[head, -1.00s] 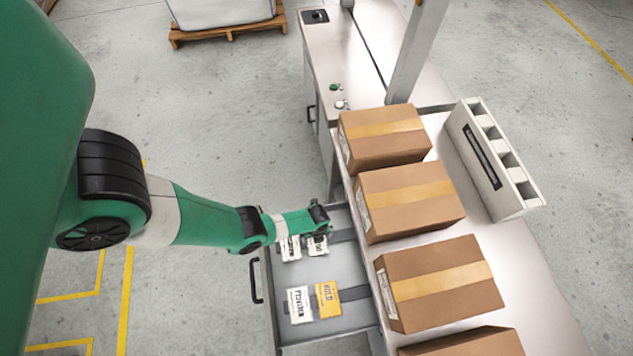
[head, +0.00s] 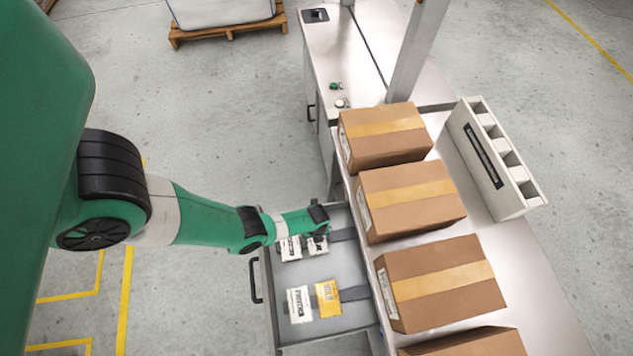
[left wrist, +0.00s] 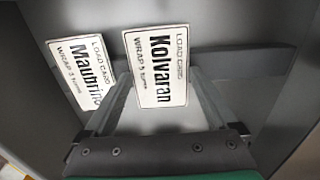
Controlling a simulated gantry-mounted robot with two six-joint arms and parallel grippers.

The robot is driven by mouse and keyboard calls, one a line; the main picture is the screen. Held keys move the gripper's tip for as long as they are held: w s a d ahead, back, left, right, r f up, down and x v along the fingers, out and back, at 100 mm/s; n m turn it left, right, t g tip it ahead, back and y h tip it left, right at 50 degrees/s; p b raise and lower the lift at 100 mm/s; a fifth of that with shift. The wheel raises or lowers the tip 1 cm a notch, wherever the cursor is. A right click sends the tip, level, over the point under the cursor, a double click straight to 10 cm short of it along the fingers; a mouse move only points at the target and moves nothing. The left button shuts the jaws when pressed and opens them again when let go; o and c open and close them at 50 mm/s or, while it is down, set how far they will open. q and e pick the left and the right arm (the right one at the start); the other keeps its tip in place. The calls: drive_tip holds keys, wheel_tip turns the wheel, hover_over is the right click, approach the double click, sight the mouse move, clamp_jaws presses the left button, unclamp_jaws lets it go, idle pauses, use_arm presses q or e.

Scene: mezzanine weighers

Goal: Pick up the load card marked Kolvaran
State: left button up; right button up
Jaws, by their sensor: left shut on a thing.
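The white load card marked Kolvaran (left wrist: 157,65) is upright in the middle of the left wrist view. In the head view it is a small white card (head: 318,246) in the open drawer, partly hidden by my left arm's end. My left gripper (left wrist: 161,78) is shut on the Kolvaran card, with one finger at each side of it. A white card marked Maubrin or similar (left wrist: 82,72) lies tilted to its left, its end partly covered by a finger; it also shows in the head view (head: 290,248). My right gripper is not in view.

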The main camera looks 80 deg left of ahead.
use_arm(q)
wheel_tip(320, 180, up, 4)
drive_tip(key=p, duration=0.4)
drive_tip(key=shift+s+d+r, duration=0.15)
drive_tip(key=s+d+r+p, duration=0.8)
drive_tip(key=d+p, duration=0.1)
drive_tip(key=d, duration=0.1)
drive_tip(key=shift+d+r, duration=0.15)
drive_tip(key=shift+d, duration=0.25)
